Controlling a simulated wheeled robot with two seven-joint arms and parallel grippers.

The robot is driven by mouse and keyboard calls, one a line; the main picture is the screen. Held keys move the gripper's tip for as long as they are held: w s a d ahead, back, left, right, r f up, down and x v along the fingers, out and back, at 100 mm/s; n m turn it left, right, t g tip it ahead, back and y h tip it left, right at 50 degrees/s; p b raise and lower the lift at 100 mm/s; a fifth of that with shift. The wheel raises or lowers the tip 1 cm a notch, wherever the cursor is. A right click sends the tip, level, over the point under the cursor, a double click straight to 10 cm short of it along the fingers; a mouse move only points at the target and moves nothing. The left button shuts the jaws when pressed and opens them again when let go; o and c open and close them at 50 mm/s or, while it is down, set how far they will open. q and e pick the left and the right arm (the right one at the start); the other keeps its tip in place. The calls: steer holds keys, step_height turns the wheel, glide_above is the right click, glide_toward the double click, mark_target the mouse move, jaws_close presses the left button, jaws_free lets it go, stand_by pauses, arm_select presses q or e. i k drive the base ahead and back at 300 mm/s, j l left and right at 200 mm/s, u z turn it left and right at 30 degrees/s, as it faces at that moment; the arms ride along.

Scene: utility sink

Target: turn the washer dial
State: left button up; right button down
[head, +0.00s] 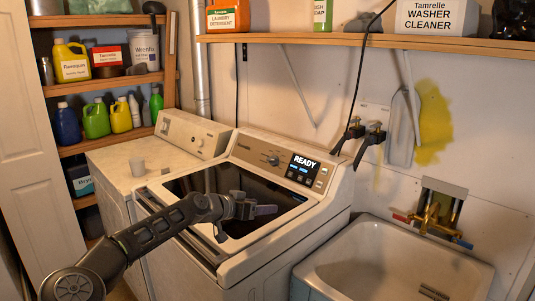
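The washer (240,262) is a white top-loader with its lid area open and dark inside. Its dial (273,160) is a small dark knob on the back control panel, left of a lit display (303,167) reading READY. My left arm reaches in from the lower left, and its gripper (266,210) is over the washer opening, in front of and below the dial, apart from it. The gripper is seen side-on and small, so its finger gap is unclear; I see nothing held. My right gripper is not in view.
A utility sink (385,262) with a brass faucet (432,218) is at right. A shelf (380,41) and dark hose valves (372,135) are on the wall.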

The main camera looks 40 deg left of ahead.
mark_target(273, 160)
steer(key=i+j, duration=0.3)
steer(key=j, duration=0.15)
steer(key=i+j, duration=0.3)
steer(key=j, duration=0.15)
steer(key=i+j, duration=0.3)
steer(key=j, duration=0.1)
